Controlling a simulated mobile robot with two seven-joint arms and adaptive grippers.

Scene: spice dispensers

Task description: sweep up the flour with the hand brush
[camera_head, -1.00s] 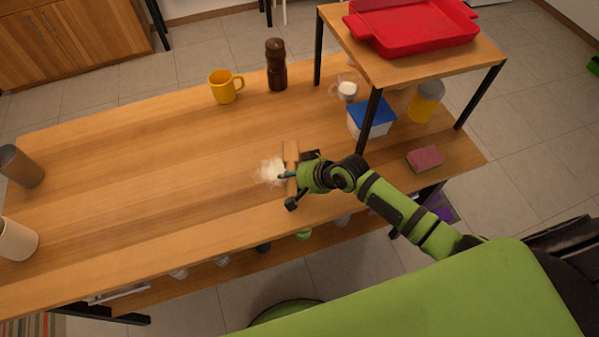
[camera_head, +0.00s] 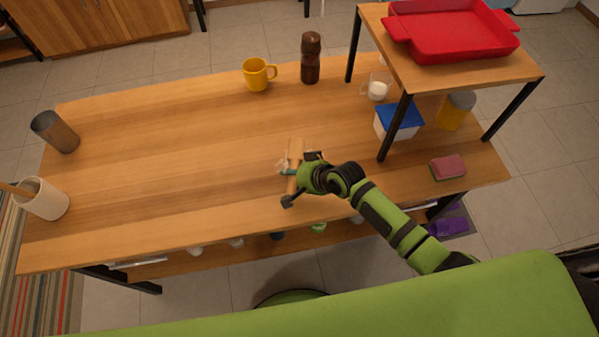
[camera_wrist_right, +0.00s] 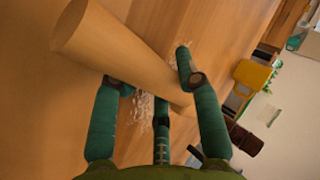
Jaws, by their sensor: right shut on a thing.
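The hand brush shows its light wooden handle (camera_head: 295,150) in the head view. The handle fills the upper left of the wrist view (camera_wrist_right: 115,47), tilted, and its bristles are hidden. My right gripper (camera_head: 300,172) is shut on the handle, with its teal fingers around it in the wrist view (camera_wrist_right: 155,76). A small white patch of flour (camera_head: 283,164) shows on the wooden table (camera_head: 180,185) just left of the gripper. Thin white flour traces also show beyond the handle in the wrist view (camera_wrist_right: 143,105). My left gripper is not in view.
A yellow mug (camera_head: 256,75) and brown bottle (camera_head: 310,60) stand at the back. A blue-lidded container (camera_head: 399,120) and a pink sponge (camera_head: 447,167) are at the right, near the raised shelf with the red tray (camera_head: 455,35). The table's left middle is clear.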

